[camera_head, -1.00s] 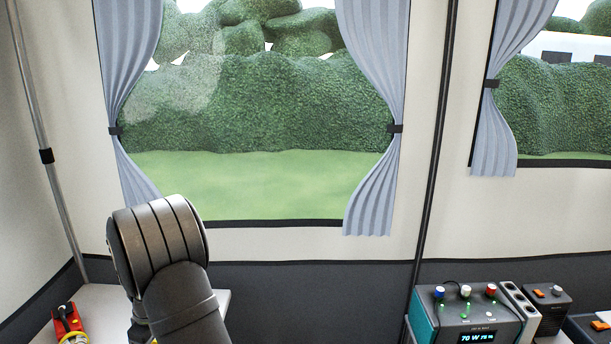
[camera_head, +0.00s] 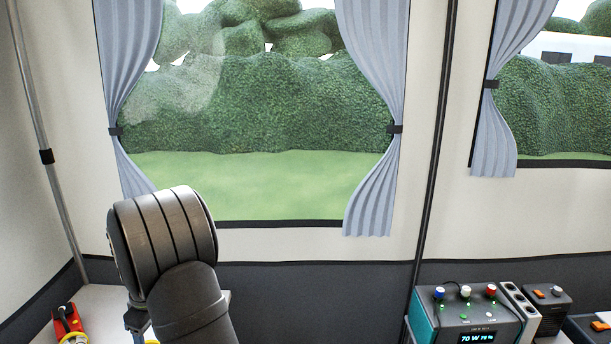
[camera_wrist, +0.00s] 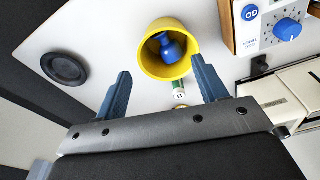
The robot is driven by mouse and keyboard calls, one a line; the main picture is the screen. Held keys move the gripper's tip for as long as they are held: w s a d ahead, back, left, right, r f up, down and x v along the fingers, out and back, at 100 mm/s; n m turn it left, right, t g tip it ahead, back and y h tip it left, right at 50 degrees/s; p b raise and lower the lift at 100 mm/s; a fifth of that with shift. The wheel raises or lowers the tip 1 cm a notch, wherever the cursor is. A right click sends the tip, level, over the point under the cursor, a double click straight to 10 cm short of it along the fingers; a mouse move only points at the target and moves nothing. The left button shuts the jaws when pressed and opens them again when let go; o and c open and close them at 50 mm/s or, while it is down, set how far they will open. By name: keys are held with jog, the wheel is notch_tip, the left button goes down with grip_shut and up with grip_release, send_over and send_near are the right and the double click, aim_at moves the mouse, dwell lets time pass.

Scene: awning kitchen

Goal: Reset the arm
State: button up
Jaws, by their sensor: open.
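My gripper (camera_wrist: 163,88) shows in the wrist view with its two blue fingers spread apart and nothing between them. Beyond the fingertips is a yellow cup (camera_wrist: 151,66) with a blue object (camera_wrist: 168,46) inside it. In the head view my dark arm rises at the lower left in front of the white table (camera_head: 95,297); the gripper's fingers are not visible there.
A round black disc (camera_wrist: 64,68) lies left of the cup. A small green and white cylinder (camera_wrist: 179,88) is near the cup. A box with a blue knob (camera_wrist: 287,29) stands at the upper right. A teal-sided device (camera_head: 470,318) stands at the lower right in the head view.

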notch_tip(320, 180, down, 6)
jog(key=r, duration=0.1)
jog(key=w+d+r, duration=0.2)
jog(key=d+r, duration=0.8)
jog(key=r, duration=0.1)
jog(key=s+a+f, duration=0.1)
jog(key=a+f, duration=0.2)
jog(key=a, duration=0.7)
jog(key=s+a+f+n, duration=0.1)
jog(key=a+f, duration=0.3)
jog(key=a, duration=0.6)
jog(key=s+a+f+n, duration=0.1)
jog(key=s+a+f, duration=0.1)
jog(key=a, duration=0.8)
jog(key=shift+a+f, duration=0.25)
jog(key=shift+f, duration=0.55)
jog(key=shift+d, duration=0.1)
